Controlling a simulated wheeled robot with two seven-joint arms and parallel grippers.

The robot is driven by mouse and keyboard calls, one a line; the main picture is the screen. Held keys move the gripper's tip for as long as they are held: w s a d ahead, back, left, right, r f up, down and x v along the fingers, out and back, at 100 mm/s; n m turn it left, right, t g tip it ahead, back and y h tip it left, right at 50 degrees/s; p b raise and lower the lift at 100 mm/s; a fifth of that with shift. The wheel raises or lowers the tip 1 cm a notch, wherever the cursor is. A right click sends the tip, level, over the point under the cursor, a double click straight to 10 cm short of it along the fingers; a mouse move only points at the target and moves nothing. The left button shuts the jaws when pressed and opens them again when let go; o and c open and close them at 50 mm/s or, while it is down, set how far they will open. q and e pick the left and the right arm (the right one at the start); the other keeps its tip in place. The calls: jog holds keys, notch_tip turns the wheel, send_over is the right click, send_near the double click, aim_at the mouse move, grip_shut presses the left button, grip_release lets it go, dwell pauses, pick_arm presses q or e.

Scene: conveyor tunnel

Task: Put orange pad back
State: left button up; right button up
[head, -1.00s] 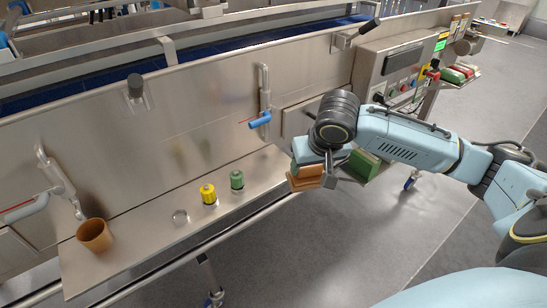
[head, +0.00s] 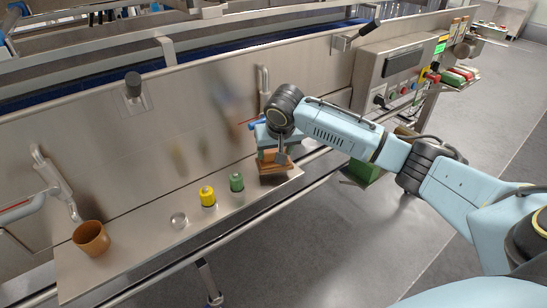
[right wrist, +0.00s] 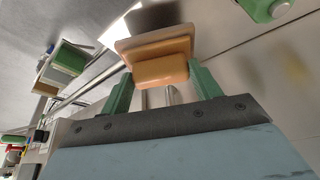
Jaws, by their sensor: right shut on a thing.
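The orange pad (head: 274,166) is a small block with a wider flat plate, held by my right gripper (head: 272,157) over the right end of the steel shelf (head: 135,240). In the right wrist view the pad (right wrist: 158,50) sits between the green fingertips, and the gripper is shut on it. I cannot tell whether the pad touches the shelf. A green tray or holder (head: 361,173) is at the machine's right side, partly hidden by my right arm; it also shows in the right wrist view (right wrist: 63,66). My left gripper is not in view.
A blue-handled lever (head: 255,124) is on the panel behind my gripper. Red and green pads (head: 460,76) lie far right.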

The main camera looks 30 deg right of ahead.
aim_at(274, 153)
notch_tip(274, 153, down, 2)
jog(key=shift+w+f, duration=0.35)
jog(key=shift+w, duration=0.05)
jog(key=shift+f, duration=0.1)
jog(key=o, duration=1.1)
jog(key=p+v, duration=0.1)
jog(key=v, duration=1.1)
jog(key=shift+p, duration=0.35)
